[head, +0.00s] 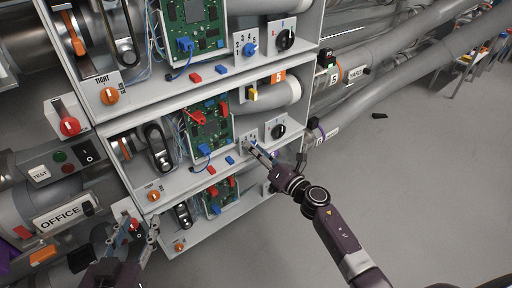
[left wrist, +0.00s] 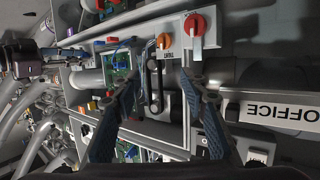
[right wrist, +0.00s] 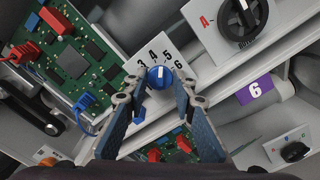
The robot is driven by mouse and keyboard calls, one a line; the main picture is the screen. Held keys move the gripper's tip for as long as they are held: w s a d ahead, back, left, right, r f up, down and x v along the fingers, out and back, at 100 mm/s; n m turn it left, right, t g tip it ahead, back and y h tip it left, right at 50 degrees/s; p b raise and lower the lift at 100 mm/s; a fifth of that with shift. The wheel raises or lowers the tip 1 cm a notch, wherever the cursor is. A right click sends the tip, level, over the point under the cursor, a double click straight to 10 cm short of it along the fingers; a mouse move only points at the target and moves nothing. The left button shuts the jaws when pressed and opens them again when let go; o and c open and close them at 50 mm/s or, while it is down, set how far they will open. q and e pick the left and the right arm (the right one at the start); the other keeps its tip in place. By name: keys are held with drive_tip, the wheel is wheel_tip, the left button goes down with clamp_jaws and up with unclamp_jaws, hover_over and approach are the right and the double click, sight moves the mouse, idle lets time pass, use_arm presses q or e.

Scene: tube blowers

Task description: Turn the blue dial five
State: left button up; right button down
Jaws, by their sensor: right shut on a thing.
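A blue dial (right wrist: 159,77) sits on a white plate (right wrist: 174,47) marked 3, 4, 5 and 6. Its white pointer mark is visible, but I cannot tell exactly which number it points to. My right gripper (right wrist: 158,84) has its two fingertips on either side of this dial and is shut on it. In the head view the right gripper (head: 248,146) reaches the middle shelf and largely hides the dial. Another blue dial (head: 250,49) is on the upper shelf. My left gripper (head: 146,232) is open and empty at lower left; its spread fingers show in the left wrist view (left wrist: 162,95).
Beside the gripped dial are a black knob (right wrist: 243,16) and a green circuit board (right wrist: 75,62) with red and blue connectors. A red switch (head: 69,126) and the OFFICE pipe (head: 62,214) are at left. The floor (head: 430,170) at right is mostly clear.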

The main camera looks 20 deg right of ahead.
use_arm(q)
drive_tip(key=s+a+f+g+y+p, duration=0.1)
drive_tip(key=s+a+f+g, duration=0.1)
drive_tip(key=s+f+g, duration=0.2)
drive_tip(key=shift+s+f, duration=0.3)
drive_tip(key=shift+f, duration=1.2)
use_arm(e)
drive_tip(key=shift+m, duration=1.8)
use_arm(q)
drive_tip(key=shift+a, duration=0.1)
use_arm(e)
drive_tip(key=c, duration=1.6)
unclamp_jaws()
drive_tip(key=v, duration=1.2)
